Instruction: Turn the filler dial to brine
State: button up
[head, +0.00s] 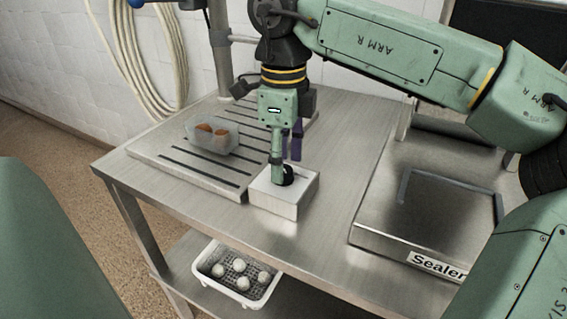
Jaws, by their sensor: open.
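A small white box (284,203) stands at the front edge of the steel table, with a round black dial (288,174) on it. I take this box to be the filler control. My gripper (281,178) points down over the box, with its green finger right at the dial's left side. My gripper is open; I cannot tell whether the finger touches the dial. The finger hides part of the dial, and no dial markings or brine label can be read, so its setting is unclear.
A slotted board (190,168) left of the box bears a clear tub (212,136) with orange-brown pieces. A sealer (425,215) fills the table's right side. A white perforated basket (237,275) with several pale balls sits on the lower shelf. A purple piece (297,140) shows behind my gripper.

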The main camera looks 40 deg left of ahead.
notch_tip(320, 180, up, 10)
jog(key=shift+r, duration=0.2)
dwell(0.6)
